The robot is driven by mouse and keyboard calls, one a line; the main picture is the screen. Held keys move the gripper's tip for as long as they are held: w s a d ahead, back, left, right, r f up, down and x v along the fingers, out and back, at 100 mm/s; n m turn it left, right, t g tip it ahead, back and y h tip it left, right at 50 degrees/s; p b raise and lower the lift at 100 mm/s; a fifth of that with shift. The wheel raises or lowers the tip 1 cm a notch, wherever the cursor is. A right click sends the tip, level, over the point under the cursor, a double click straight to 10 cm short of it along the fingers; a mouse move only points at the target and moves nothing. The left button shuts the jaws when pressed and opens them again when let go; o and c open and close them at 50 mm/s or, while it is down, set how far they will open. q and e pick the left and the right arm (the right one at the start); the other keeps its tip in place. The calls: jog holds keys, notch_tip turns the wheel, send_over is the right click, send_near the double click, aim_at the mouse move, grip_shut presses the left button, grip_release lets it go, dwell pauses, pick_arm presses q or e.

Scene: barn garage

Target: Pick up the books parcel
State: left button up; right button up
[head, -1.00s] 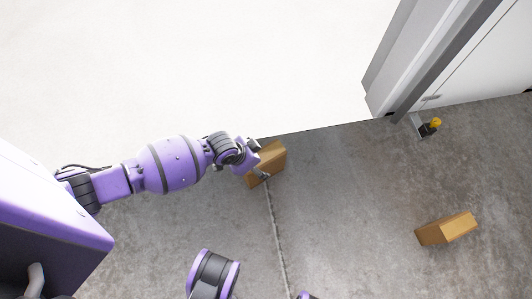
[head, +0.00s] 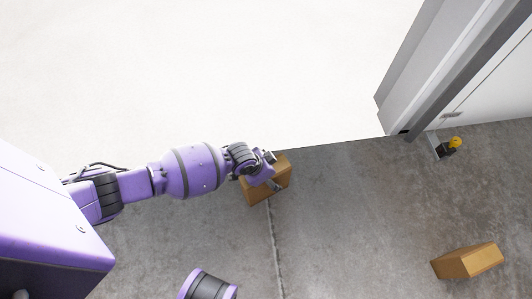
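A brown cardboard parcel (head: 254,193) is near the middle of the head view, by the edge between the grey floor and the white ground. My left gripper (head: 270,176) is at this parcel. One finger lies across the parcel's near face, and the wrist covers part of its top left. The other finger is mostly hidden, so I cannot tell how firmly it is closed. A second brown parcel (head: 468,261) lies on the floor at the lower right, apart from my arms. No label is readable on either one. My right gripper is out of view.
A grey door frame (head: 430,90) and white wall stand at the upper right. A small black and yellow fixture (head: 448,149) is beside the frame. The concrete floor (head: 350,220) between the two parcels is clear.

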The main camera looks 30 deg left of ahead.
pick_arm(q)
jog(key=shift+f, duration=0.1)
dwell(0.6)
jog(key=shift+c, duration=0.3)
grip_shut()
jog(key=shift+w, duration=0.1)
